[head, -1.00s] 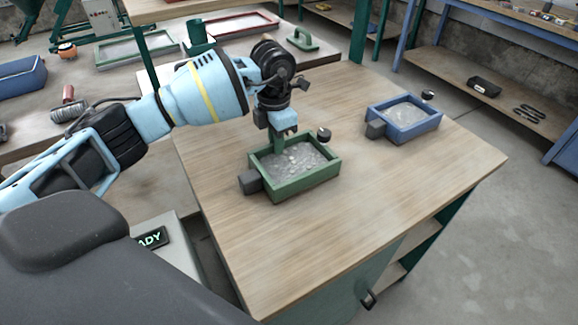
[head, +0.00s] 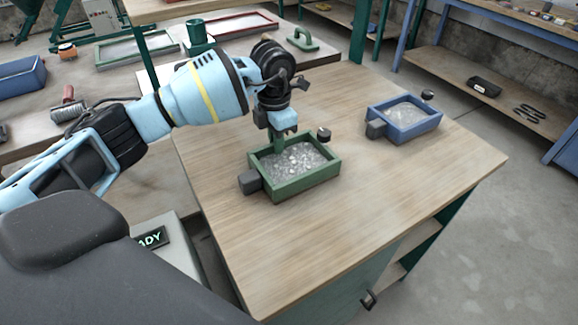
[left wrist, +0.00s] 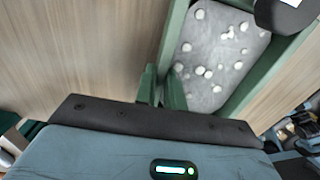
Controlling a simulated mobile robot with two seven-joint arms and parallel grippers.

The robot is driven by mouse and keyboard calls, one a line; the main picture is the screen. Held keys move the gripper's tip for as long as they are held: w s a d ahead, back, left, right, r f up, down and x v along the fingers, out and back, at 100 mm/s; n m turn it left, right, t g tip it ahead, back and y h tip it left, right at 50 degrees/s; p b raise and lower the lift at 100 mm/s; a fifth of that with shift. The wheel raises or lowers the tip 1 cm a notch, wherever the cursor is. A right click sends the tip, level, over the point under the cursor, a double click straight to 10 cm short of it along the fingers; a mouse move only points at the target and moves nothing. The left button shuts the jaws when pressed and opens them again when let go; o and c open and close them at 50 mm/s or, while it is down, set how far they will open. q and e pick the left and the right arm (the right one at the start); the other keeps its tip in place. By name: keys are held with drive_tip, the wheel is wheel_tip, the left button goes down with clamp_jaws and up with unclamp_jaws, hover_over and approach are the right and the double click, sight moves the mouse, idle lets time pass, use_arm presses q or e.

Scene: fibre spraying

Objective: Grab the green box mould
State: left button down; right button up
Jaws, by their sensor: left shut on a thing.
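The green box mould (head: 306,184) sits on the wooden table, filled with grey material with pale lumps. It has a dark block handle at its left end and another at its far right end. My left gripper (head: 279,143) reaches down onto its far left wall and is shut on it. In the left wrist view the fingers (left wrist: 163,88) close around the green wall of the mould (left wrist: 171,42), one inside and one outside. My right gripper is not in view.
A blue box mould (head: 408,133) with similar filling stands to the right on the same table (head: 350,230). The table's front and right are clear.

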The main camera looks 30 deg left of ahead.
use_arm(q)
drive_tip(key=shift+w+r, duration=0.1)
drive_tip(key=shift+r, duration=0.05)
idle(0.3)
drive_tip(key=shift+r, duration=0.15)
drive_tip(key=shift+r, duration=1.5)
drive_tip(key=shift+s+d+r, duration=0.1)
drive_tip(key=shift+s, duration=0.1)
drive_tip(key=s+d+r, duration=0.1)
drive_tip(key=s+d, duration=0.8)
drive_tip(key=s, duration=0.3)
drive_tip(key=shift+s+d+r, duration=0.15)
drive_tip(key=shift+d+r, duration=0.05)
drive_tip(key=shift+s, duration=0.1)
